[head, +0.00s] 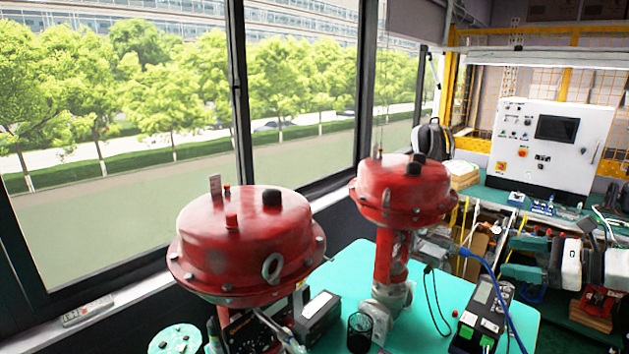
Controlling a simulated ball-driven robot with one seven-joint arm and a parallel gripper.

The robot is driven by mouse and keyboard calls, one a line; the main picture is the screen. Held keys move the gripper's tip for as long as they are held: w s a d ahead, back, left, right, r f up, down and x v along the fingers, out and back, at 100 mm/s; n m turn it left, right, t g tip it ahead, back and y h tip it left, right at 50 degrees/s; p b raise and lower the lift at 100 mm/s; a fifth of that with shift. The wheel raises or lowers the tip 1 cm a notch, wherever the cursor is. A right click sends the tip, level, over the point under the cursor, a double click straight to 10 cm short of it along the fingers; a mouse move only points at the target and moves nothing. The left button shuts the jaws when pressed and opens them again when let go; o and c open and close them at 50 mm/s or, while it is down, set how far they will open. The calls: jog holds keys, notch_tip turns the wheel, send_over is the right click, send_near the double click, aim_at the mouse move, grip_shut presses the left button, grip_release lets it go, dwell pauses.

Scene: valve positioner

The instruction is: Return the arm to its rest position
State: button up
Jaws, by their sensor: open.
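My arm and my gripper do not show in the head view. Two red valve actuators stand at the teal table (345,272). The large near one (240,250) has a domed top with a black cap and a lifting eye. The smaller one (403,190) stands behind it to the right, on a red yoke and a grey valve body. A dark positioner box (318,318) sits at the right side of the near actuator. The lower part of the near actuator is cut off by the picture's bottom edge.
A dark cylindrical cup (360,331) and a handheld instrument (484,318) with a blue cable stand on the table. A white control cabinet (546,146) stands on a bench at the back right. A remote control (87,311) lies on the window sill at left.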

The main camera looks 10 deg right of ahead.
jog(key=a+f+n, duration=0.2)
jog(key=a+f, duration=0.1)
jog(key=f, duration=0.1)
jog(key=s+a+f+n+g+h, duration=0.1)
jog(key=a+f+n, duration=0.1)
jog(key=a+f, duration=0.2)
jog(key=a+f+n+g, duration=0.1)
jog(key=a+f+n, duration=0.1)
jog(key=a+f, duration=0.2)
jog(key=shift+s+a+f+h, duration=0.25)
jog(key=shift+f+h, duration=0.05)
jog(key=shift+f, duration=0.05)
jog(key=s+a+f+n+g+h, duration=0.4)
jog(key=s+a+f+n, duration=0.95)
jog(key=s, duration=0.35)
jog(key=s+a+r+n+g+h, duration=0.1)
jog(key=s+r+n+h, duration=0.15)
jog(key=s+n, duration=0.6)
jog(key=s+d+f+m+g+b, duration=0.1)
jog(key=s+f+g, duration=0.3)
jog(key=s+f, duration=0.4)
jog(key=s+m, duration=0.1)
jog(key=s, duration=0.3)
jog(key=shift+m+h, duration=0.35)
jog(key=shift+m, duration=0.05)
jog(key=shift+w, duration=0.1)
